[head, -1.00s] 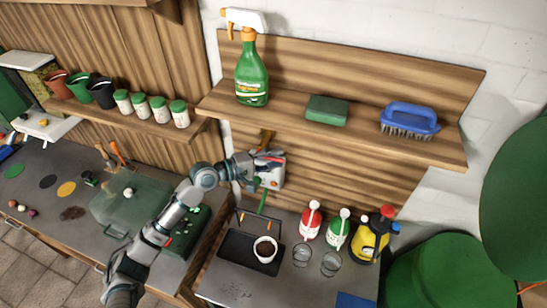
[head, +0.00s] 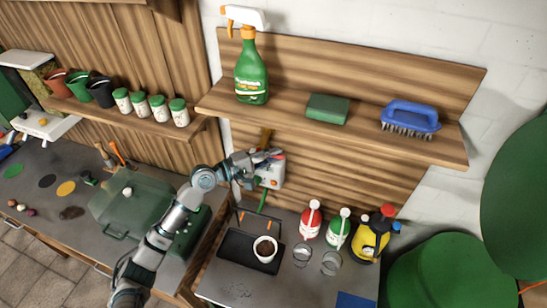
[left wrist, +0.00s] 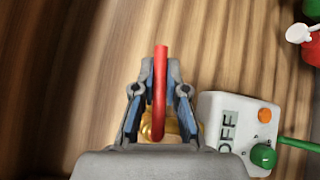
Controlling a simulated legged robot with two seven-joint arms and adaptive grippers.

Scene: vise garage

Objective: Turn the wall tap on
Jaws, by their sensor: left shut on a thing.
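The wall tap has a brass body (left wrist: 172,126) and a long red lever (left wrist: 160,80), seen in the left wrist view against the wooden panel. The lever stands upright in that picture, between the two fingers. My left gripper (left wrist: 160,94) is shut on the red lever. In the head view my left gripper (head: 262,156) is at the wall below the shelf, and it hides most of the tap. My right gripper is not in view.
A pale box (left wrist: 232,125) marked OFF, with an orange button and a green-knobbed lever, sits just right of the tap. The wooden shelf (head: 330,135) juts out above. A black tray (head: 235,255) with a white pot (head: 265,249) stands below.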

